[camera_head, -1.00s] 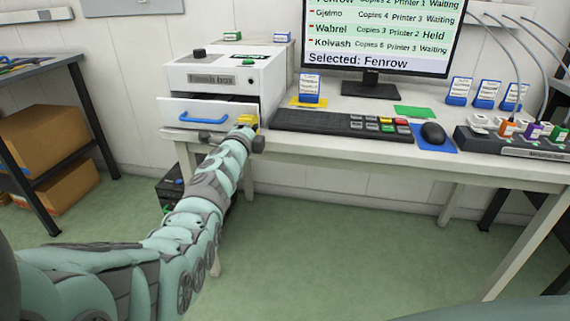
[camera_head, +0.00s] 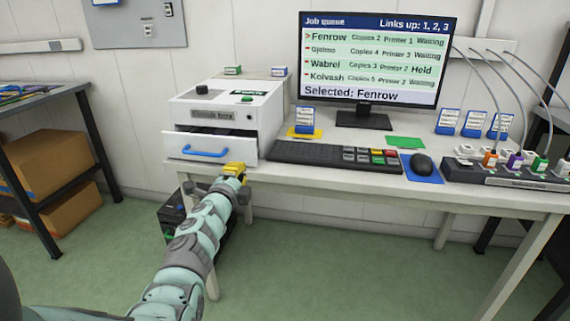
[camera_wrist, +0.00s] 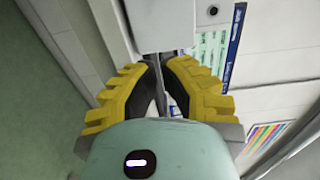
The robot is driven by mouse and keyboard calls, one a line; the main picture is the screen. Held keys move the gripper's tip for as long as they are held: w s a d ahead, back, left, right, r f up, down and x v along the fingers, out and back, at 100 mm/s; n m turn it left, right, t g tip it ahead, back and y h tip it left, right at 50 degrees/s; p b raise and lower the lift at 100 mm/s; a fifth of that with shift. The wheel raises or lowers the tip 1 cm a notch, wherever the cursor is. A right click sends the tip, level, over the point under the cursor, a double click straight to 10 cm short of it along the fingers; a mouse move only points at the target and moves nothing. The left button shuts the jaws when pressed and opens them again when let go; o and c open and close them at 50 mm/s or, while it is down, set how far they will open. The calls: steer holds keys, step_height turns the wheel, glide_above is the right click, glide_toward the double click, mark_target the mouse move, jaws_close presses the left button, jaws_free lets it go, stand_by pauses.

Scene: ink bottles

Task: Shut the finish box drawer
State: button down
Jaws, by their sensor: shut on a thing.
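The finish box (camera_head: 225,115) is a white unit with a dark knob on top, standing at the desk's left end. Its drawer (camera_head: 178,143) has a white front with a blue handle (camera_head: 205,152). A dark gap shows above the drawer front, so it stands partly open. My gripper (camera_head: 235,169), with yellow fingers, is at the drawer front's lower right corner, right of the handle. In the wrist view the fingers (camera_wrist: 162,68) are closed together with their tips against a pale panel edge (camera_wrist: 163,28), apparently the drawer front. What lies between them is partly hidden.
The keyboard (camera_head: 320,153) and monitor (camera_head: 375,60) are right of the box. A shelf with cardboard boxes (camera_head: 48,160) is at the left. Floor in front of the desk is clear.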

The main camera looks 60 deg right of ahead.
steer(key=p+v, duration=0.1)
steer(key=v, duration=0.4)
steer(key=shift+s+f+p, duration=0.1)
steer(key=shift+s+p, duration=0.25)
steer(key=c, duration=1.7)
jaws_free()
steer(key=shift+a, duration=0.25)
steer(key=shift+s+a+f, duration=0.1)
steer(key=shift+a+f, duration=0.05)
jaws_close()
steer(key=m+b, duration=0.8)
steer(key=m, duration=1)
glide_toward(241, 157)
steer(key=x, duration=0.4)
steer(key=shift+d, duration=0.3)
steer(key=shift+b+x, duration=1.1)
steer(key=shift+x, duration=0.7)
